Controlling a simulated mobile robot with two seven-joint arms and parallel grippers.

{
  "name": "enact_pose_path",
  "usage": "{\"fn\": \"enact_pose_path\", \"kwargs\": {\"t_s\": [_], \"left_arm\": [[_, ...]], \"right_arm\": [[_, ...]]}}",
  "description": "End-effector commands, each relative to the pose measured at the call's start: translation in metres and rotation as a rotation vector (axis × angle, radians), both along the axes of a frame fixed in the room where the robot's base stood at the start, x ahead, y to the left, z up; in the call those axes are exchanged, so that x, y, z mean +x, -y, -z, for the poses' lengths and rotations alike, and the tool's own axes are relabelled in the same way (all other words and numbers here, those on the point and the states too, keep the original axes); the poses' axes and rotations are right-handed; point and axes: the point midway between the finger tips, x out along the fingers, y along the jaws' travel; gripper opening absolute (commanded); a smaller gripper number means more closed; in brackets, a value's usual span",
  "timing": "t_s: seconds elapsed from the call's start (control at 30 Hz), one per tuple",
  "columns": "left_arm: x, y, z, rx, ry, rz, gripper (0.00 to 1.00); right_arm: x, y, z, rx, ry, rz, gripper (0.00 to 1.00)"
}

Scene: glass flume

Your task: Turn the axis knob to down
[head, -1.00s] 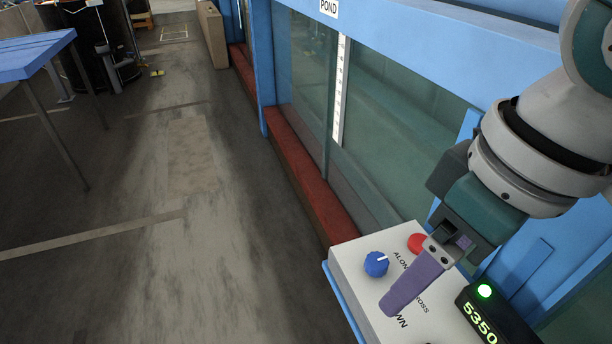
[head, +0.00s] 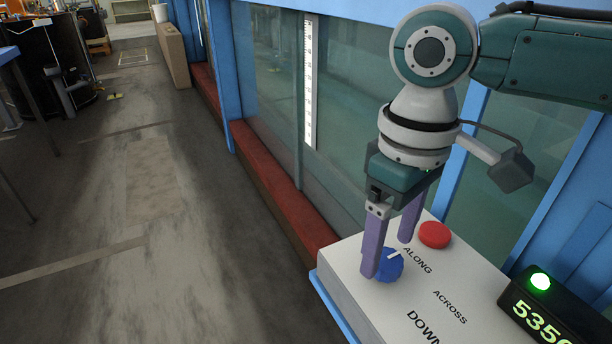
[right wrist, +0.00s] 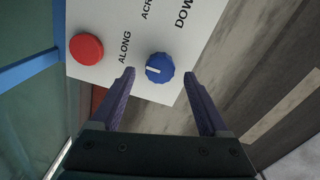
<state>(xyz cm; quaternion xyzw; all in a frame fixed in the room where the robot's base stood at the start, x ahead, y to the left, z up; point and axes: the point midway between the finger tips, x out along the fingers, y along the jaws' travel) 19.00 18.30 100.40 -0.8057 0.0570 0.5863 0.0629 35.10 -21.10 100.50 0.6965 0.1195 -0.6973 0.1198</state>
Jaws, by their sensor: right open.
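The blue axis knob (head: 386,268) sits on the white control panel (head: 350,290), and its white mark points toward the ALONG label. ACROSS and DOWN are printed further round, toward the panel's near side. My right gripper (head: 388,257) is open above the knob, pointing down, with one purple finger partly covering the knob. In the right wrist view the knob (right wrist: 159,68) shows between the two fingertips, with a gap on each side. I cannot tell how far the fingertips are above the panel. My left gripper is not in view.
A red button (head: 434,235) is on the panel close beside the right gripper's far finger. A black digital display (head: 545,315) with a lit green lamp (head: 540,281) stands at the right. The glass flume (head: 270,80) rises behind the panel. The floor at left is open.

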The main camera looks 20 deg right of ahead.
Motion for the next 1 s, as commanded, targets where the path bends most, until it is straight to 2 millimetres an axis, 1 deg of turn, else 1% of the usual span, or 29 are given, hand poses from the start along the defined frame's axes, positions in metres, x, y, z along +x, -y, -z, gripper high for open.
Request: {"fn": "enact_pose_path", "kwargs": {"t_s": [0.03,0.13,0.23,0.47,1.0], "left_arm": [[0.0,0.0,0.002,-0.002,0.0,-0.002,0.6],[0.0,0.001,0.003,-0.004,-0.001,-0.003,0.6],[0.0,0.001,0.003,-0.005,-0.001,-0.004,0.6],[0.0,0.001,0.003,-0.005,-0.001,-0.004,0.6],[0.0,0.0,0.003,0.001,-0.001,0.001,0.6]], "right_arm": [[0.0,0.0,0.007,0.0,-0.002,0.0,0.78],[0.0,0.0,0.015,-0.001,-0.001,0.0,0.78],[0.0,0.0,0.018,-0.001,0.001,0.0,0.78],[0.0,0.0,0.019,0.0,0.002,-0.001,0.77],[0.0,0.0,0.018,-0.001,0.001,-0.001,0.16]]}}
